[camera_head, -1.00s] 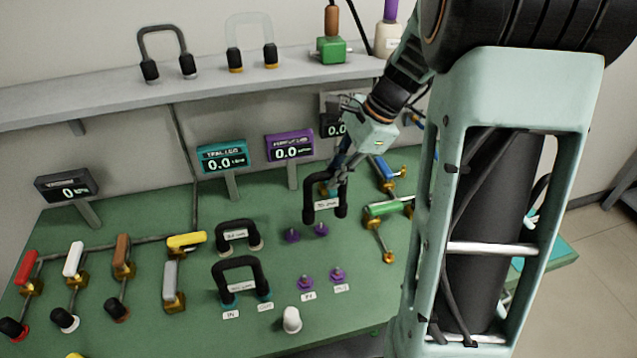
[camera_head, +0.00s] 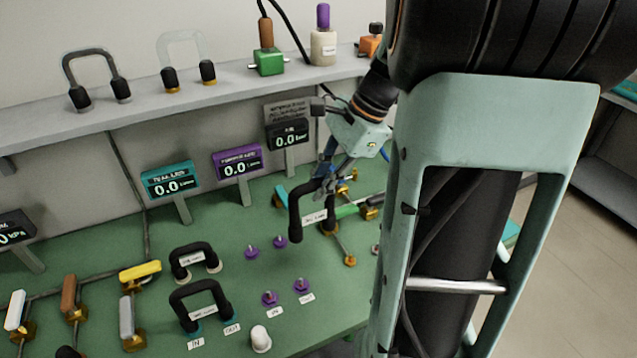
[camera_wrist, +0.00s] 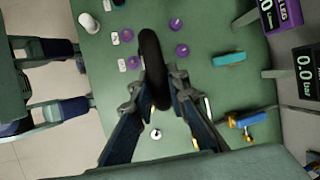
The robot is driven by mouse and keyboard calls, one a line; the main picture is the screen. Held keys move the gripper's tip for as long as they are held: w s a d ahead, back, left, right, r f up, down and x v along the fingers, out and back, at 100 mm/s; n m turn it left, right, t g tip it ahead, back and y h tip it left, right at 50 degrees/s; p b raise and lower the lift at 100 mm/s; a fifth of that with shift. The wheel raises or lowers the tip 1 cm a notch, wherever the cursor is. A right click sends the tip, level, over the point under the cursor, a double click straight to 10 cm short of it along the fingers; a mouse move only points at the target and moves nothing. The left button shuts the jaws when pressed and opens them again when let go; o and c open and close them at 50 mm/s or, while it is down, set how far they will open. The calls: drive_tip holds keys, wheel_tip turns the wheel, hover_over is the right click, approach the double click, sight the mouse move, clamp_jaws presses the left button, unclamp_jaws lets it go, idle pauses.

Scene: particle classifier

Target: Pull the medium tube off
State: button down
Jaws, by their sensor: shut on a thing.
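My gripper (camera_head: 324,186) is shut on a black U-shaped tube (camera_head: 295,218) with a white label, and holds it by its upper bend. The tube's ends point down and hang free, to the right of two bare purple ports (camera_head: 252,252) (camera_head: 280,242). In the wrist view the tube (camera_wrist: 151,55) runs between the fingers (camera_wrist: 158,88), with purple ports (camera_wrist: 176,24) (camera_wrist: 182,50) to its right. Two other black U-shaped tubes (camera_head: 186,294) (camera_head: 195,256) stand on the green bench. The writing on the held tube's label is too small to read.
Two more purple ports (camera_head: 269,298) (camera_head: 301,285) and a white knob (camera_head: 260,338) are on the green bench (camera_head: 100,240). A green-handled valve (camera_head: 346,211) is close right of the tube. Displays (camera_head: 237,162) stand behind. A grey shelf (camera_head: 140,112) holds two more U-shaped tubes.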

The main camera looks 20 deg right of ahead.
drive_tip(key=shift+r, duration=0.1)
drive_tip(key=shift+r+p, duration=2.1)
drive_tip(key=shift+r, duration=0.1)
